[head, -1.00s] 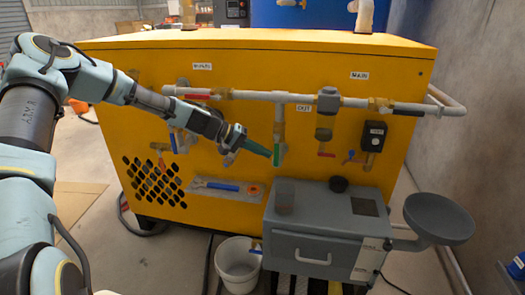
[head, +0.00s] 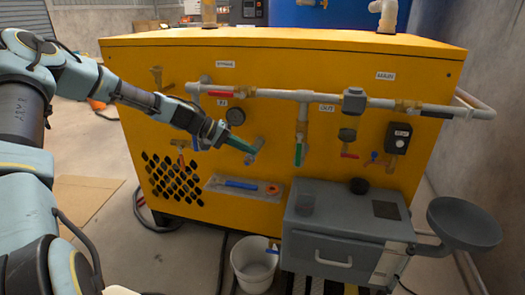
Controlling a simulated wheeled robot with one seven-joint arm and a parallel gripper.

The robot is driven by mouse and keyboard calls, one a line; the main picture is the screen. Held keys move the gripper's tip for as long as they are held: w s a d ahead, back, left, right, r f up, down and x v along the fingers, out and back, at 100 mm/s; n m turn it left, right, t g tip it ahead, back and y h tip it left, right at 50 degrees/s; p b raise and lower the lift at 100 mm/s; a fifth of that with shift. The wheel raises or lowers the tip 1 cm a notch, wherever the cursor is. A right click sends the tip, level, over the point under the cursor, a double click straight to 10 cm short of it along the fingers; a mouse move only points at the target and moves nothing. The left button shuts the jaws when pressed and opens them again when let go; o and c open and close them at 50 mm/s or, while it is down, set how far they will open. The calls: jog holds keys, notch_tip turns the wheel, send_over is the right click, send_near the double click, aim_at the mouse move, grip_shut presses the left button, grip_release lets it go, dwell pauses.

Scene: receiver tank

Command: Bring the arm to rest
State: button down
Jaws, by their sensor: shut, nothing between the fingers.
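My arm reaches in from the left, in front of the yellow machine (head: 420,90). My gripper (head: 250,150) is shut and empty, its narrow teal fingers pointing right and slightly down. It is left of the green-handled valve (head: 299,154) and apart from it in the picture. A small metal fitting (head: 256,145) shows beside the fingertips; I cannot tell whether they touch it. The arm hides part of the panel and pipework on the left.
A grey drawer cabinet (head: 330,255) stands at lower right, with a grey bowl (head: 464,220) beside it. A tray (head: 215,187) holding a blue tool is below my gripper. A white bucket (head: 254,262) stands on the floor. Open floor lies at left.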

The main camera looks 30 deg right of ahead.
jog(key=s+a+f+n+t+y, duration=0.1)
jog(key=s+a+y, duration=0.15)
jog(key=a, duration=0.65)
jog(key=s+a+f+t+y, duration=0.15)
jog(key=a+y, duration=0.25)
jog(key=a, duration=0.5)
jog(key=s+a+r+n+t+y, duration=0.1)
jog(key=s+a+r+n, duration=0.15)
jog(key=a, duration=0.45)
jog(key=s+a+r+n+t+y, duration=0.1)
jog(key=s+a+r+t+y, duration=0.1)
jog(key=s+a+r, duration=0.35)
jog(key=s+a+r+n+t+y, duration=0.1)
jog(key=s+a, duration=0.1)
jog(key=a, duration=0.6)
notch_tip(320, 180, up, 15)
jog(key=p, duration=1.5)
jog(key=shift+w, duration=0.3)
